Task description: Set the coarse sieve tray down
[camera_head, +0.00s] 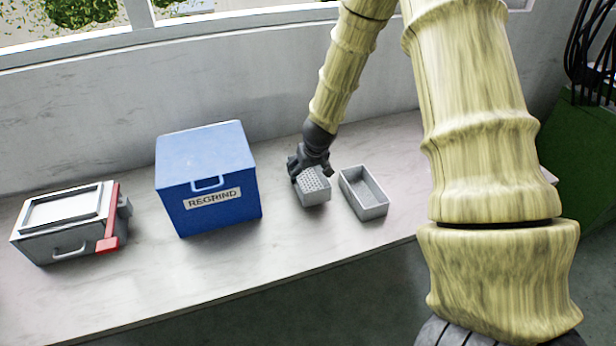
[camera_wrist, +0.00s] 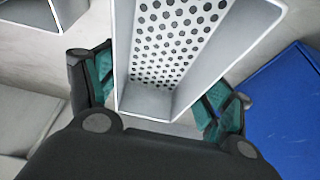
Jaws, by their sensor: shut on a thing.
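The coarse sieve tray (camera_head: 314,186) is a small grey box with a perforated floor. It is at my gripper (camera_head: 308,165), low over or on the table between the blue bin and the plain grey tray; I cannot tell whether it touches the table. In the wrist view the sieve tray (camera_wrist: 172,45) fills the top middle, with round holes in its floor. My gripper (camera_wrist: 160,95) is shut on it, a teal-padded finger on each side of its near end.
A blue REGRIND bin (camera_head: 208,178) stands left of the sieve tray. A plain grey open tray (camera_head: 364,193) stands close on the right. A grey box with a red lever (camera_head: 70,222) is at far left. The table (camera_head: 290,258) is clear in front.

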